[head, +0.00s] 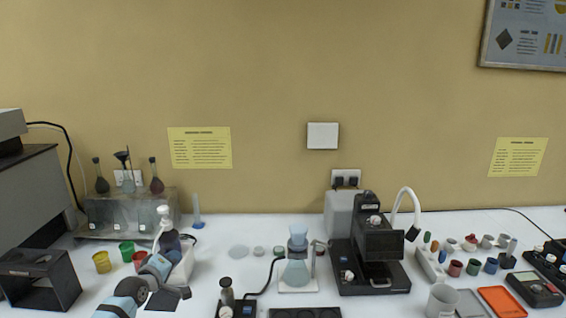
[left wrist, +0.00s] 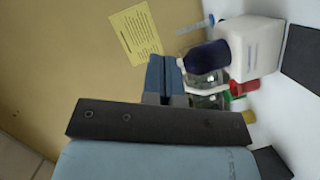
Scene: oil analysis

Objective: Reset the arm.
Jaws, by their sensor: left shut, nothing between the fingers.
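My left gripper (left wrist: 165,62) shows in the left wrist view with its two blue-grey fingers together, shut and empty. In the head view my left arm reaches in at the lower left over the table, close to a wash bottle with a dark body and a white top (head: 164,222). The left wrist view shows a dark blue rounded thing (left wrist: 207,56) and a white container (left wrist: 252,46) to the right of the fingers, apart from them. My right gripper is in neither view.
Yellow (head: 102,262) and green (head: 126,249) cups stand near my left arm. A flask (head: 297,268) and a black microscope-like device (head: 375,250) stand mid-table. Small coloured cups (head: 473,267) and an orange tray (head: 502,300) are at the right.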

